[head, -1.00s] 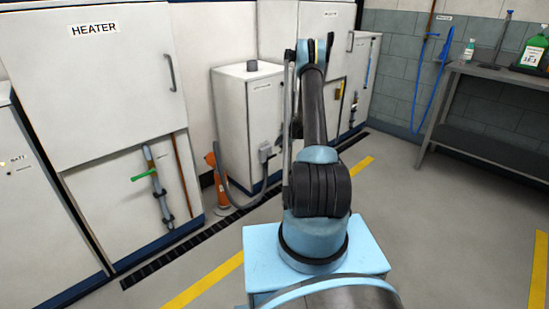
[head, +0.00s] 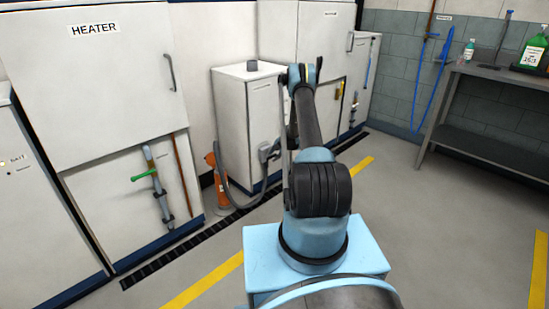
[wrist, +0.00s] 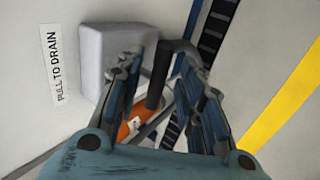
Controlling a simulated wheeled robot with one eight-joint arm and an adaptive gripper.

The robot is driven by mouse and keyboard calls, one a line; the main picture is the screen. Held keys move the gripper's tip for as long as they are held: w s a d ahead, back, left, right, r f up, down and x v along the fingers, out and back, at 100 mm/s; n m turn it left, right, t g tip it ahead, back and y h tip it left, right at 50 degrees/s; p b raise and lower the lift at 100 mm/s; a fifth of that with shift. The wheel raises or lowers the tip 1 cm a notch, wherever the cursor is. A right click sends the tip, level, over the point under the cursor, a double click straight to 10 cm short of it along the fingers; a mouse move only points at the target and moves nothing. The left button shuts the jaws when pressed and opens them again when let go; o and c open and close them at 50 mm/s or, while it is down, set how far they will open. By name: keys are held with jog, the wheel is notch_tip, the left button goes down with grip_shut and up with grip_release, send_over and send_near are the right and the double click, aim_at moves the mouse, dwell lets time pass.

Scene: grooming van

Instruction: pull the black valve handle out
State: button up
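The black valve handle (wrist: 160,75) shows in the wrist view as a dark upright bar beside a grey box (wrist: 112,55). A "PULL TO DRAIN" label (wrist: 57,65) is on the white wall left of that box. My gripper (wrist: 158,64) is open, with one finger to each side of the handle in the picture. I cannot tell whether the handle is between the fingers or beyond them, and I see no contact.
A grey hose (head: 228,178) curves from the box toward an orange cone (head: 221,192), which also shows below the handle in the wrist view (wrist: 130,127). A white cabinet (head: 235,115) stands close by. A grey workbench (head: 475,135) is at right; the floor between is clear.

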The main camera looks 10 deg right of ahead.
grip_shut()
jog(key=s+d, duration=0.2)
jog(key=s, duration=0.1)
jog(key=s+d, duration=0.1)
jog(key=shift+s, duration=0.25)
grip_release()
jog(key=shift+d, duration=0.15)
